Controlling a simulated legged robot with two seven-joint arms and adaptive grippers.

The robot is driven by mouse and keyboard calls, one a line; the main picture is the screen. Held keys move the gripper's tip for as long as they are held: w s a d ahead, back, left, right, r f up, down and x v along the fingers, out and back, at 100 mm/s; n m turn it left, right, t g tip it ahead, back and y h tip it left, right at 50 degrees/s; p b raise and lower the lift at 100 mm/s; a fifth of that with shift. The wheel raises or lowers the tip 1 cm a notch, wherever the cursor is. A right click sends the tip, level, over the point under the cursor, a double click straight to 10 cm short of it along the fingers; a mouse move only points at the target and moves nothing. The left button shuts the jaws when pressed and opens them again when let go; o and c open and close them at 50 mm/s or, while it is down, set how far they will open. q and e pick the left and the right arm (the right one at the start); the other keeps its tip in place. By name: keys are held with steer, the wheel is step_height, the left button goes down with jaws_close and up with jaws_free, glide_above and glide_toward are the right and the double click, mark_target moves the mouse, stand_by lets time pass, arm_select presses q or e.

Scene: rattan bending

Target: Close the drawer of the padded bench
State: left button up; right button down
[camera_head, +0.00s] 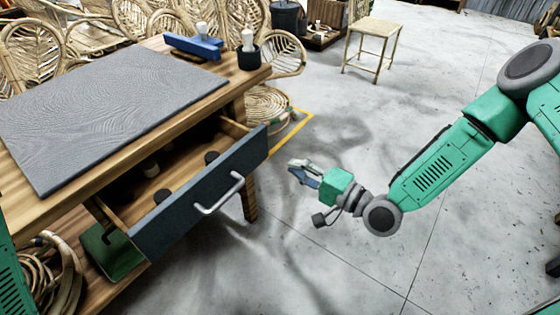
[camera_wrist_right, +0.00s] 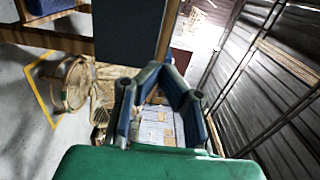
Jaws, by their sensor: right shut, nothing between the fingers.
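The padded bench (camera_head: 25,185) is a wooden table with a grey padded top, at the left of the head view. Its drawer (camera_head: 205,195) is pulled out, with a dark blue-grey front and a silver bar handle (camera_head: 219,194). A few small dark and pale objects lie inside. My right gripper (camera_head: 300,170) is shut and empty, just right of the drawer front's far end, apart from the handle. In the right wrist view, the drawer front (camera_wrist_right: 127,28) shows as a dark panel beyond the fingers (camera_wrist_right: 160,82). My left gripper is out of view.
A blue tool (camera_head: 195,46) and a dark cup (camera_head: 249,55) stand at the bench's back edge. Rattan chairs and a coil (camera_head: 266,105) are behind. A green container (camera_head: 112,252) sits under the drawer. The grey floor to the right is clear up to a stool (camera_head: 372,40).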

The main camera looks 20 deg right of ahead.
mark_target(247, 142)
steer(key=b+x, duration=0.2)
steer(key=x, duration=1)
steer(key=shift+w+a+b, duration=0.2)
steer(key=shift+a+b, duration=0.05)
steer(key=shift+b, duration=0.05)
